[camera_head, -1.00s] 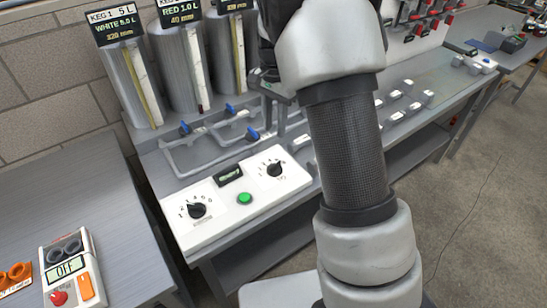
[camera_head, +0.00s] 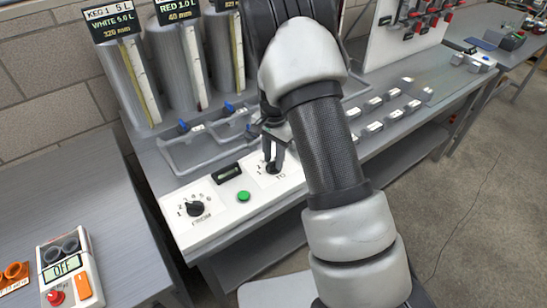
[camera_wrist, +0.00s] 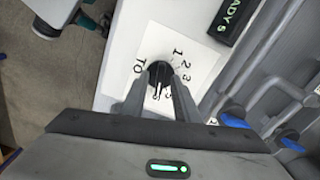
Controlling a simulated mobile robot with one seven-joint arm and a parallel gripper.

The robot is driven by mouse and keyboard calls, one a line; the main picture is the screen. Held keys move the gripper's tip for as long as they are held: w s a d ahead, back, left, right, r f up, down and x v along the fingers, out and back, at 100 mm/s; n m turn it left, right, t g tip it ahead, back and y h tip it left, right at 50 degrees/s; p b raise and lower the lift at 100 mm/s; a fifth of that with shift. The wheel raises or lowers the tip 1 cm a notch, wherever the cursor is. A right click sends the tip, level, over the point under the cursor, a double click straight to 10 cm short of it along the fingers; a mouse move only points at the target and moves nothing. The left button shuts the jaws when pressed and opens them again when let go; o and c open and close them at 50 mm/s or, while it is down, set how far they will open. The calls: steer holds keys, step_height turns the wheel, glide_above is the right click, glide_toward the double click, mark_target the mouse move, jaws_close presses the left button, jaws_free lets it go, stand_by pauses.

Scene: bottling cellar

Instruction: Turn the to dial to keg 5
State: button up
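The TO dial, a black knob (camera_wrist: 160,74) on a white numbered plate, sits on the white control panel; it also shows in the head view (camera_head: 271,168). In the wrist view, numbers 1, 2 and 3 show clearly; the lower ones are partly hidden by my fingers. A pale mark on the knob points toward my gripper, but I cannot read its number. My gripper (camera_wrist: 160,82) is at the dial, its fingers apart on either side of the knob with slight gaps showing. It also shows in the head view (camera_head: 273,160).
The FROM dial (camera_head: 195,208) and a green button (camera_head: 243,196) are on the same panel, with a small dark display (camera_head: 228,172). Blue-handled valves (camera_head: 183,125) and pipes stand behind it, before tall kegs (camera_head: 178,70).

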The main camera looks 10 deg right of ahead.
jaws_close()
steer(key=shift+n, duration=0.3)
steer(key=shift+n+b, duration=0.85)
steer(key=shift+n, duration=1.75)
jaws_free()
